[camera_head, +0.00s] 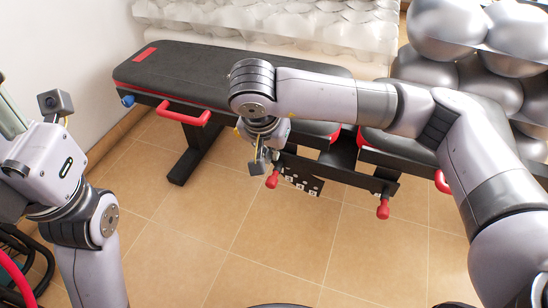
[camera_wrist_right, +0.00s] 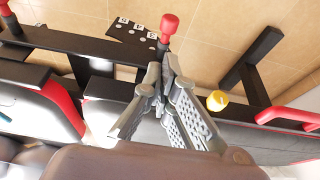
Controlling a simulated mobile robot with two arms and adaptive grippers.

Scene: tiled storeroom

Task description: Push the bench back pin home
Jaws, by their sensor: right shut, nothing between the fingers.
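The bench (camera_head: 190,75) has a black padded back with red edging and a red handle (camera_head: 185,115). A round yellow knob (camera_wrist_right: 217,101) on the bench frame shows in the right wrist view, just right of my right gripper (camera_wrist_right: 170,75). I cannot tell for sure whether this knob is the back pin, or how deep it sits. My right gripper is shut and empty, apart from the knob in that picture. In the head view my own right arm hides its fingers. My left arm stands at the left edge; its fingers are out of view.
Red-tipped bars (camera_head: 272,180) and (camera_head: 383,209) stick out from the bench frame, near a black plate with holes (camera_head: 301,180). Large grey balls (camera_head: 445,35) are stacked at the right. Wrapped white goods (camera_head: 290,25) stand behind. The tiled floor (camera_head: 270,235) in front is clear.

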